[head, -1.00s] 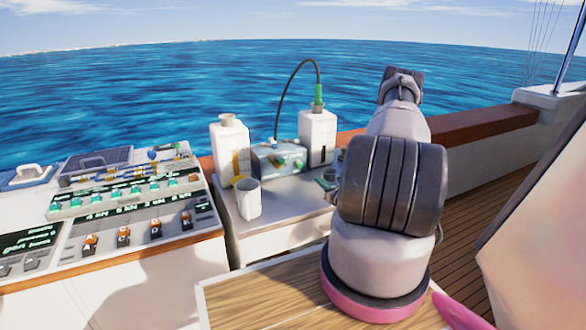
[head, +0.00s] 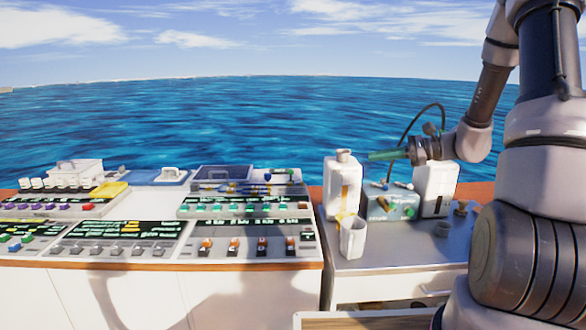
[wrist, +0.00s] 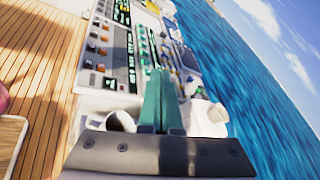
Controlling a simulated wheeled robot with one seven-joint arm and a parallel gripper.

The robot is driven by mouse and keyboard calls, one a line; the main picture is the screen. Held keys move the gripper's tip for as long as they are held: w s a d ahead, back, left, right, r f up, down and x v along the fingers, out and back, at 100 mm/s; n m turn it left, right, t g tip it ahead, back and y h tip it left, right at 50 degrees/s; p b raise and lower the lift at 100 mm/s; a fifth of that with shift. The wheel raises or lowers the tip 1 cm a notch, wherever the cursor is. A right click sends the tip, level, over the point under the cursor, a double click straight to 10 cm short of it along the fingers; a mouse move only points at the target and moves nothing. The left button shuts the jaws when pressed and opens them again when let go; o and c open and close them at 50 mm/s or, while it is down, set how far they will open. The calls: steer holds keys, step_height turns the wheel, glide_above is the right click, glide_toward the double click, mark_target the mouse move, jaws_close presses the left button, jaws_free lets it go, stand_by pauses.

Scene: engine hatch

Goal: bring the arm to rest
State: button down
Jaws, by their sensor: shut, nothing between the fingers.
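My gripper (head: 385,155) shows in the head view as a slim green tip at the end of my dark wrist, pointing left. It is raised above the grey box and in front of the sea. In the wrist view my gripper (wrist: 159,98) has its two green fingers together with nothing between them. My arm (head: 545,150) stands at the right of the head view, bent over toward the left. My wrist hides the top of the right-hand white bottle (head: 434,188).
A white bottle (head: 343,185), a white cup (head: 352,237) and a grey box (head: 390,202) with a dark cable stand on a side counter (head: 385,262). A console (head: 150,258) with several switches fills the left. Open air lies above the console.

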steer(key=s+a+r+n+g+h, duration=0.2)
steer(key=s+r+n+h, duration=0.15)
steer(key=s, duration=0.25)
steer(key=s+a+r+n+g+h, duration=0.2)
steer(key=s+r+n, duration=0.2)
steer(key=s, duration=0.3)
steer(key=s+d+r+n+t+h, duration=0.4)
steer(key=s+r+t+h, duration=0.1)
steer(key=s+r, duration=0.4)
steer(key=shift+s+d+t+h, duration=0.4)
steer(key=shift+s+h, duration=0.1)
steer(key=shift+h, duration=0.25)
